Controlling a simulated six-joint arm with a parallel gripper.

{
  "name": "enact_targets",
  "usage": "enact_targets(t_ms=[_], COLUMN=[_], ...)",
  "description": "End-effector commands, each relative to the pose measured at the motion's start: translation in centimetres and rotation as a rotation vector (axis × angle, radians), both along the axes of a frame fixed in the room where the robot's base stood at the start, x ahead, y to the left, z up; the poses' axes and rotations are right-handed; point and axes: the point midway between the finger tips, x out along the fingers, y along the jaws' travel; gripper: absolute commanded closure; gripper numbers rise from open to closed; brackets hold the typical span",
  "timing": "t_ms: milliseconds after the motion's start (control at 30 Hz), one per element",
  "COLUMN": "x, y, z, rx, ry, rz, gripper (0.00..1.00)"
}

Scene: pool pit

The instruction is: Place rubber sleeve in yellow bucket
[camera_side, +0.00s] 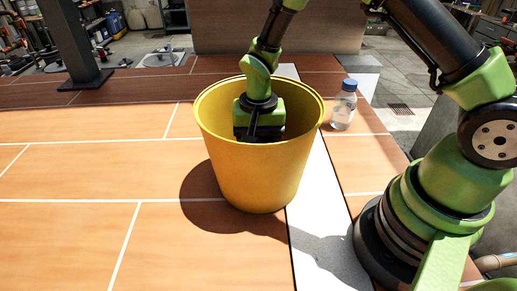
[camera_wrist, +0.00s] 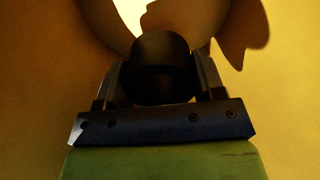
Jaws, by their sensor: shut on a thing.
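The yellow bucket (camera_side: 258,175) stands upright on the wooden surface, and its inner wall fills much of the wrist view (camera_wrist: 40,70). My gripper reaches down into the bucket's mouth; its fingertips are hidden behind the front wall in the side view. In the wrist view my gripper (camera_wrist: 160,75) is shut on the rubber sleeve (camera_wrist: 160,52), a dark round piece between the two fingers. The sleeve is hidden in the side view. I cannot tell whether the sleeve touches the bucket floor.
A clear bottle with a blue cap (camera_side: 344,105) stands right of the bucket, close to it. The tiled wooden surface (camera_side: 80,170) left of the bucket is clear. A dark post (camera_side: 75,45) stands at the back left.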

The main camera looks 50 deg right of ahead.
Motion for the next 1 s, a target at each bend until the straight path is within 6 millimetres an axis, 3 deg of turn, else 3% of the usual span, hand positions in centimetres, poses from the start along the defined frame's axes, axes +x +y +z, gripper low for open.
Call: enact_targets(t_ms=[300, 700, 733, 833, 1000], x=[0.0, 0.1, 0.0, 0.1, 0.0], y=[0.0, 0.0, 0.0, 0.0, 0.0], z=[-4.2, -4.7, -4.7, -4.7, -4.7], rx=[0.001, 0.001, 0.001, 0.001, 0.001], ry=[0.001, -0.003, -0.002, -0.002, -0.002], rz=[0.000, 0.000, 0.000, 0.000, 0.000], gripper=[0.70, 0.70, 0.35, 0.12, 0.12])
